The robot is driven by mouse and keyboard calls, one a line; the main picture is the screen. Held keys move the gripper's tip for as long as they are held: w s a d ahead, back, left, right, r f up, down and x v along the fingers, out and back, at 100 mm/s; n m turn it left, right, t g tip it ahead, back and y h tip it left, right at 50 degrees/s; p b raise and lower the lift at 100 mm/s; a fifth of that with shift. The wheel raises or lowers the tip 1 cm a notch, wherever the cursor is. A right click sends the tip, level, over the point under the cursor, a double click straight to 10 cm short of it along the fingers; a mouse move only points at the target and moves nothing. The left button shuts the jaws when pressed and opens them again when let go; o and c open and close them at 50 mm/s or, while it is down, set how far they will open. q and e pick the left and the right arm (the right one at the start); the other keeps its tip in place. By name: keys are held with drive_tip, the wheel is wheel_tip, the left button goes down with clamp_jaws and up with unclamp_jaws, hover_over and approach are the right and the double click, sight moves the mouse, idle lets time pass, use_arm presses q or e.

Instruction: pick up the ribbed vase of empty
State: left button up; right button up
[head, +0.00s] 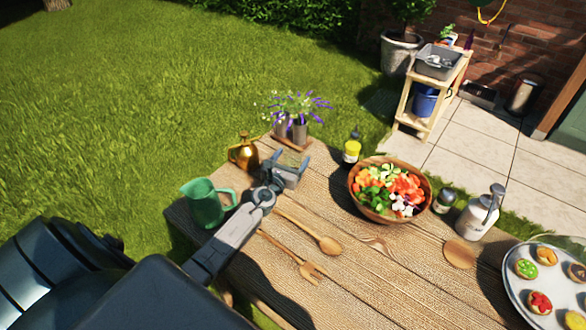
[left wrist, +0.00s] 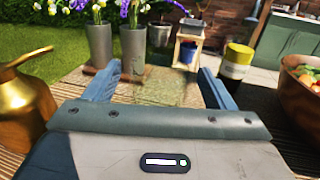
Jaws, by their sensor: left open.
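Grey vases stand at the far end of the table. One vase (head: 300,130) with purple flowers stands beside another (head: 282,127). The left wrist view shows one with white flowers (left wrist: 100,45), one with purple flowers (left wrist: 133,50), and a third grey vessel (left wrist: 158,36) farther back with no flowers clearly in it. I cannot tell which one is ribbed. My left gripper (head: 290,158) is open, just short of the vases and low over the table; it also shows in the left wrist view (left wrist: 160,72). A pale greenish see-through patch shows between its fingers. My right gripper is not visible.
A brass watering can (head: 243,154) and green jug (head: 205,203) stand left of the gripper. A yellow-labelled bottle (head: 352,148) and salad bowl (head: 425,190) stand right. A wooden spoon (head: 328,245) and fork (head: 308,271) lie nearer. The vases stand on a wooden board (head: 305,146).

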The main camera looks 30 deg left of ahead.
use_arm(q)
drive_tip(key=shift+w+a+f, duration=0.15)
drive_tip(key=shift+w, duration=0.6)
drive_tip(key=shift+s, duration=0.1)
drive_tip(key=shift+c, duration=0.7)
drive_tip(key=c, duration=1.3)
drive_tip(key=shift+r, duration=0.25)
drive_tip(key=shift+c, duration=0.2)
